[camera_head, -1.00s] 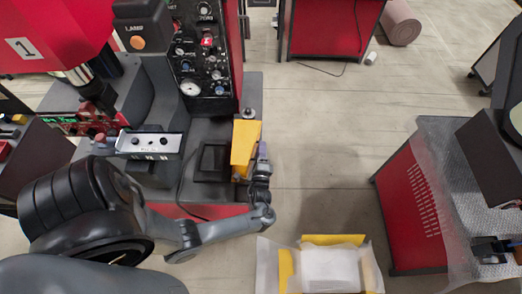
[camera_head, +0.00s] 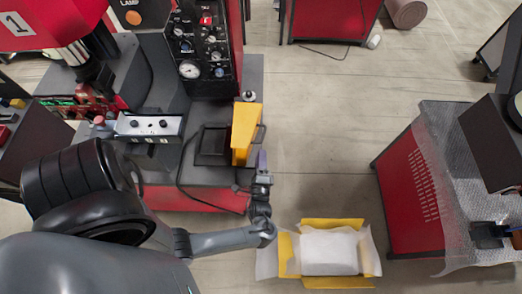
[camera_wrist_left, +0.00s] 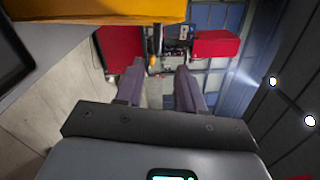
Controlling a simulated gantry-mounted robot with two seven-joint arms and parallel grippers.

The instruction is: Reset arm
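My left gripper (camera_head: 262,160) is at the right edge of the machine's grey base in the head view, just right of the yellow bin (camera_head: 246,133). It is apart from the bin. In the left wrist view its two fingers (camera_wrist_left: 160,88) are spread with nothing between them, and the yellow bin (camera_wrist_left: 110,10) shows along the top edge. My left arm bends across the lower left of the head view. My right gripper does not show in either view.
A yellow box with white lining (camera_head: 330,250) lies on the floor below the gripper. A red bench covered in bubble wrap (camera_head: 440,150) stands at the right. The red feeder machine with a control panel (camera_head: 203,45) stands at the left. Open floor lies between them.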

